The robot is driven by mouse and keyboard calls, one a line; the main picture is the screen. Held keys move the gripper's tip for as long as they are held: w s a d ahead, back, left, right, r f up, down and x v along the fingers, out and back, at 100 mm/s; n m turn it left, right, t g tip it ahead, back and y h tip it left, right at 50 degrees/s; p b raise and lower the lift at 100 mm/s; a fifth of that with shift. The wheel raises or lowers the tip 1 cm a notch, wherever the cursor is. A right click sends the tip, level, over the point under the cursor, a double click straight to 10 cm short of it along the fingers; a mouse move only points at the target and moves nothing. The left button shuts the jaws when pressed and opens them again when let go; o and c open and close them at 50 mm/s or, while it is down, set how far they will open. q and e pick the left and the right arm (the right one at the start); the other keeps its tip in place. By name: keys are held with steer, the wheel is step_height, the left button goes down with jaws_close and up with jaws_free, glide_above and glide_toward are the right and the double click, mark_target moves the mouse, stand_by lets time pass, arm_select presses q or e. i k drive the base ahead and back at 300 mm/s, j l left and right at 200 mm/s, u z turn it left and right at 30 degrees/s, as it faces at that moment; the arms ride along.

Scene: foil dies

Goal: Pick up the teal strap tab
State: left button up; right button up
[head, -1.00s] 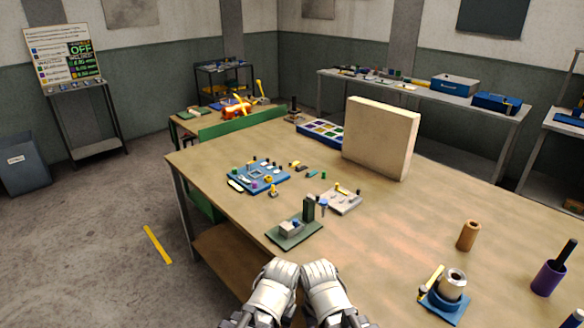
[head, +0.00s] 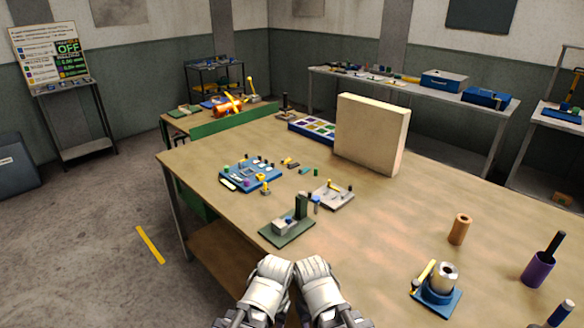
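A small teal piece (head: 304,171), which looks like the strap tab, lies on the wooden table (head: 400,215) in the head view. It is between the blue fixture board (head: 238,184) and the tall beige block (head: 372,135). A small green piece stands just right of it. My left gripper (head: 271,268) and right gripper (head: 312,267) are side by side at the near edge of the table, well short of the teal piece. Their fingers are too small and foreshortened to tell whether they are open. I see nothing held.
A grey tray (head: 333,203) and a dark green fixture (head: 283,236) stand between my grippers and the teal piece. A compartment tray (head: 312,128) is behind it. A blue stand with a metal cylinder (head: 440,300) is at right. The table's middle right is mostly clear.

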mark_target(301, 172)
steer(key=z, duration=0.45)
steer(key=j+z, duration=0.3)
steer(key=z, duration=0.15)
steer(key=j+z, duration=0.3)
steer(key=z, duration=0.2)
steer(key=j+z, duration=0.3)
steer(key=z, duration=0.15)
steer(key=k+j+z, duration=0.15)
steer(key=j, duration=0.3)
steer(key=k+j+z, duration=0.15)
steer(key=j, duration=0.3)
steer(key=k+j+z, duration=0.1)
steer(key=k+j, duration=0.15)
steer(key=j, duration=0.15)
steer(key=k+j+z, duration=0.15)
steer(key=j, duration=0.25)
steer(key=k+j+z, duration=0.15)
steer(key=k+j, duration=0.35)
steer(key=j, duration=0.15)
steer(key=k+j, duration=0.2)
steer(key=j, duration=0.2)
